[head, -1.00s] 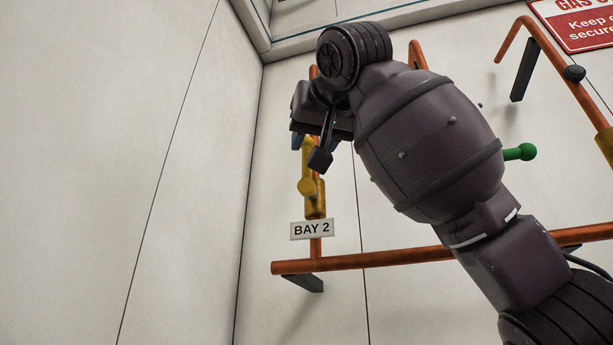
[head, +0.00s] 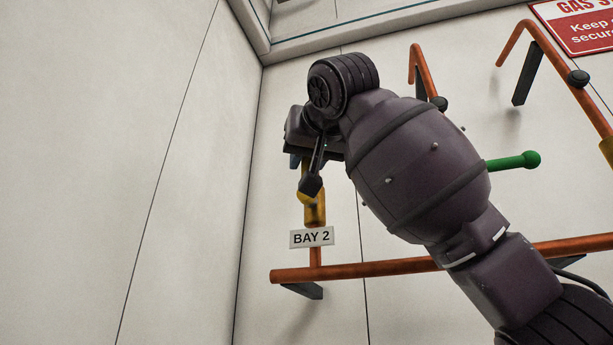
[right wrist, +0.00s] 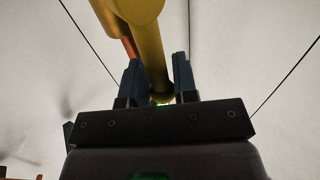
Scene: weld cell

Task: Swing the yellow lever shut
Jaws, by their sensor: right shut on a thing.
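The yellow valve body (head: 315,212) sits on an upright orange pipe above the BAY 2 label, at the left of the head view. Its yellow lever is mostly hidden there behind my right gripper (head: 305,166). In the right wrist view, the yellow lever (right wrist: 150,52) runs down from the valve at the top to between the two dark blue fingers of my right gripper (right wrist: 159,80). The fingers are shut on the lever near its end. My left gripper is not in view.
The BAY 2 label (head: 312,237) hangs just below the valve. A horizontal orange pipe (head: 365,268) runs under it. A green-knobbed handle (head: 515,162) sticks out right of my forearm. A bare wall (head: 150,170) fills the left side.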

